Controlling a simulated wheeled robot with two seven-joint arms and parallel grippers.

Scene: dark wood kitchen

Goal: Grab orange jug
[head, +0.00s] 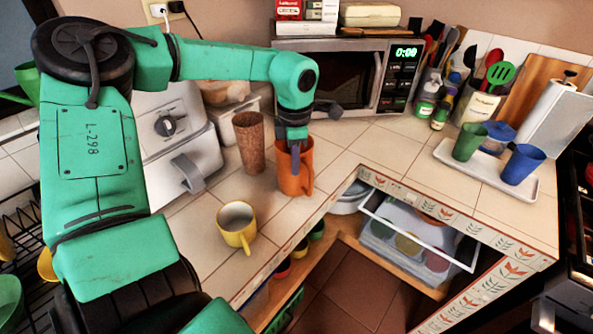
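The orange jug (289,186) stands upright on the tiled counter, left of the inner corner edge, with its handle on the right. My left gripper (297,165) points down at the jug's rim. One dark finger shows in front of the jug's near wall. The other finger is hidden, so I cannot tell whether they are closed on the wall. My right gripper is out of view.
A brown tumbler (250,142) stands close left of the jug, and a yellow mug (237,226) stands nearer. A microwave (345,75) is behind. A white tray (447,153) with cups is at right. The counter edge drops to open shelves.

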